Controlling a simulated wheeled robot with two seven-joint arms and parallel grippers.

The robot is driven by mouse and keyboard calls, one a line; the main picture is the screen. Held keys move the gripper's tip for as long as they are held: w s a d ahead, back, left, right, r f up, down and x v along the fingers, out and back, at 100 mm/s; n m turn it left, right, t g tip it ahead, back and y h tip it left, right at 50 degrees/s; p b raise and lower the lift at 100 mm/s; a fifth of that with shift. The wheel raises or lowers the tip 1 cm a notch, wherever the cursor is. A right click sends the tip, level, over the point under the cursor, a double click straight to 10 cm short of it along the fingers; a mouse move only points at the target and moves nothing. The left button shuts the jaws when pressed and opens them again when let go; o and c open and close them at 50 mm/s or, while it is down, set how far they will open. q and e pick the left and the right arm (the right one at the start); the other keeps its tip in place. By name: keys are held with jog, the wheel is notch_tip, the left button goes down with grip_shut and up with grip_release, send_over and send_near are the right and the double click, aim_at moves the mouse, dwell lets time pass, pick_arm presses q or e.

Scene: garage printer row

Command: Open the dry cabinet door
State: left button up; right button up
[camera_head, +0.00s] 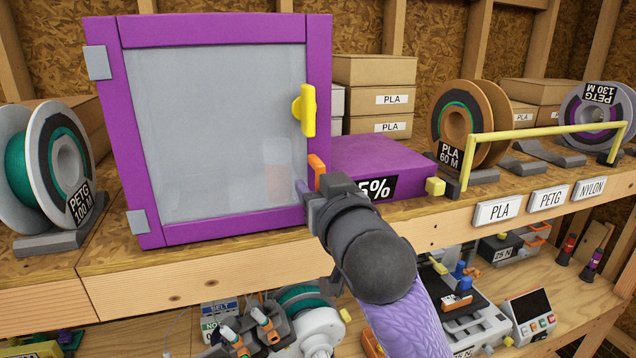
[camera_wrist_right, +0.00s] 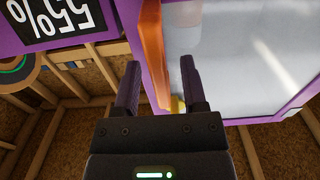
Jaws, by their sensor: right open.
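The dry cabinet (camera_head: 318,70) stands on the shelf with a purple frame. Its door (camera_head: 210,130) has a grey see-through panel, grey hinges on the left, and looks shut. A yellow latch knob (camera_head: 307,110) sits at the door's right edge. An orange handle (camera_head: 317,168) is lower on that edge. My right gripper (camera_head: 312,190) is at the handle, partly hiding it. In the right wrist view, the open fingers (camera_wrist_right: 160,88) lie either side of the orange handle (camera_wrist_right: 152,45); contact cannot be told. The left gripper is not in view.
A purple box with a percent display (camera_head: 375,188) is right of the door. A PETG spool (camera_head: 55,165) stands left of the cabinet, close to the hinge side. A PLA spool (camera_head: 465,125) and a yellow rail (camera_head: 540,132) are at the right. Printers stand on the lower shelf.

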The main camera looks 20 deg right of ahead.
jog(key=shift+s, duration=0.1)
grip_shut()
dwell(1.2)
